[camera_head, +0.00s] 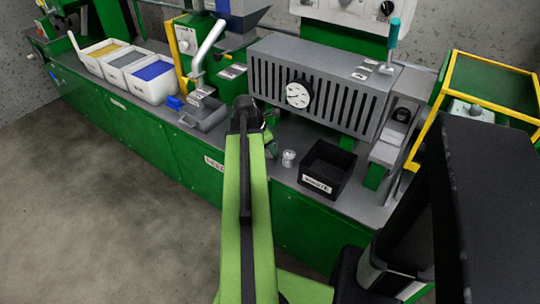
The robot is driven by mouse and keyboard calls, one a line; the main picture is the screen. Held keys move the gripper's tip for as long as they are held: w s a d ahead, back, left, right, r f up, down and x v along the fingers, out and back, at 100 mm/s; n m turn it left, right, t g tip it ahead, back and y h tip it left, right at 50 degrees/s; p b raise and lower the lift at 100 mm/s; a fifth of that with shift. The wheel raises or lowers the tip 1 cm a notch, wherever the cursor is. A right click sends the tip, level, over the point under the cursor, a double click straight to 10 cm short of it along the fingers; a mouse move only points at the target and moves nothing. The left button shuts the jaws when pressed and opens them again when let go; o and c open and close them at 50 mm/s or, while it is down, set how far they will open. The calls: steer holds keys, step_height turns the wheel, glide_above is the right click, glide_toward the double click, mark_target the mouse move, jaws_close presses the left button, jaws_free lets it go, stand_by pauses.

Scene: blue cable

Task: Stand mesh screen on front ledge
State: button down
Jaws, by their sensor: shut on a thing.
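My arm reaches up the middle of the head view, and its dark end with my gripper (247,118) is over the grey bench top, in front of the slotted grey housing. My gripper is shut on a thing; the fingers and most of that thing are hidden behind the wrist. A small dark grey edge shows just right of the wrist, perhaps the mesh screen, but too small to be sure. The front ledge (283,185) is the strip of grey bench top along the green front; the arm covers part of it.
A black bin (327,171) with a white label and a small silvery cup (289,158) stand right of my arm. A grey tray (204,113) is left of it. The slotted housing (318,85) with a dial stands behind. White bins (152,79) are far left.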

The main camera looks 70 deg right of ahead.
steer(key=shift+r, duration=0.15)
steer(key=shift+f, duration=0.2)
steer(key=c, duration=0.7)
jaws_free()
steer(key=shift+c, duration=0.2)
steer(key=shift+r+p, duration=0.55)
steer(key=p+v, duration=1)
steer(key=v, duration=0.1)
steer(key=shift+a, duration=0.2)
